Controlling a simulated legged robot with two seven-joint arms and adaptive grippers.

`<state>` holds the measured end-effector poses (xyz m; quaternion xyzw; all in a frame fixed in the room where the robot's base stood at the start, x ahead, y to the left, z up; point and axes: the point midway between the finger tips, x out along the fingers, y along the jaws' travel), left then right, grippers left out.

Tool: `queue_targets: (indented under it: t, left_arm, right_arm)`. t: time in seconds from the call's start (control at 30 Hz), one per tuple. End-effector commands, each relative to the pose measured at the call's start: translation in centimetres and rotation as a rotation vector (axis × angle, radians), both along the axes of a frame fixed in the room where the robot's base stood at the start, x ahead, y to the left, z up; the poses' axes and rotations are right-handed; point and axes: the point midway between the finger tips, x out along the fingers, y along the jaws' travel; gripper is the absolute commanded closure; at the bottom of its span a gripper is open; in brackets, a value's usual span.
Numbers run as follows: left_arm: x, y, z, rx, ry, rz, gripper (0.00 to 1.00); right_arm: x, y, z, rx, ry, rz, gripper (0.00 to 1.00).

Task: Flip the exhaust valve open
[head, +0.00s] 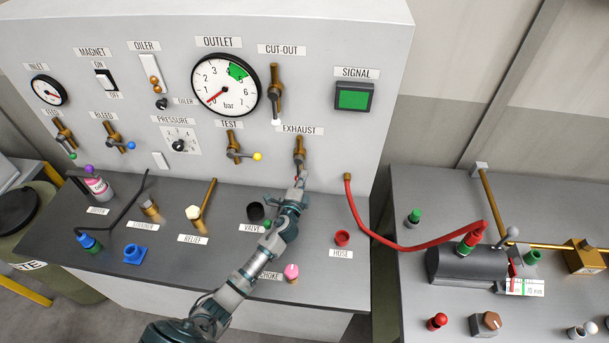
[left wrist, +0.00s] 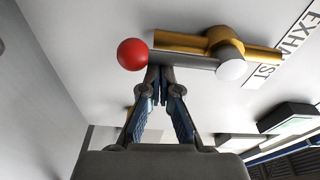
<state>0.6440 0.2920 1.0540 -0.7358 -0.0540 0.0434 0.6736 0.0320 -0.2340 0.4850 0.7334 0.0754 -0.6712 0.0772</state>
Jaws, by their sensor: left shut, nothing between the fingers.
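The exhaust valve (head: 299,150) is a brass fitting on the upright panel face, under the EXHAUST label (head: 299,130). In the left wrist view its brass body (left wrist: 222,40) carries a grey lever (left wrist: 185,60) with a white pivot cap and a red ball (left wrist: 132,54) at its end. The lever lies roughly in line with the brass pipe. My left gripper (head: 302,178) is just below the valve in the head view. In the left wrist view its fingertips (left wrist: 158,76) are shut and empty, right at the lever near the red ball; I cannot tell whether they touch. My right gripper is not in view.
The yellow-knobbed test valve (head: 232,148) is left of the exhaust valve, and the cut-out valve (head: 275,88) is above. A red hose (head: 376,236) loops at the right. Several fittings, including a black valve part (head: 256,212), stand on the shelf below.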

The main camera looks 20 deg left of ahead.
Motion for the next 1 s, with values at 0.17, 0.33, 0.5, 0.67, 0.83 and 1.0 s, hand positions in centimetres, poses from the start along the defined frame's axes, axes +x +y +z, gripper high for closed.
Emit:
queue_targets:
  t: [0.17,0.33,0.5,0.67,0.83,1.0]
  left_arm:
    - [0.1,0.1,2.4,0.005,-0.007,0.005,1.0]
    - [0.1,0.1,5.8,0.005,-0.006,0.004,1.0]
    - [0.1,0.4,8.4,0.002,-0.005,0.003,1.0]
    - [0.1,0.6,9.6,-0.001,-0.001,0.003,1.0]
    - [0.1,0.5,9.8,-0.001,0.001,0.003,1.0]
    - [0.1,0.4,9.8,-0.001,0.001,0.003,1.0]
  right_arm:
    - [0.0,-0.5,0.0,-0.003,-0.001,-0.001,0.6]
    - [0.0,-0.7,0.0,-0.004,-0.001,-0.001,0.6]
    - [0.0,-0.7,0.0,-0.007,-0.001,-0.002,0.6]
    - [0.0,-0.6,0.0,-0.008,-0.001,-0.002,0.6]
    - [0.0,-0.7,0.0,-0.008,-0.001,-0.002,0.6]
    - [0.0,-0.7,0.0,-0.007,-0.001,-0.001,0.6]
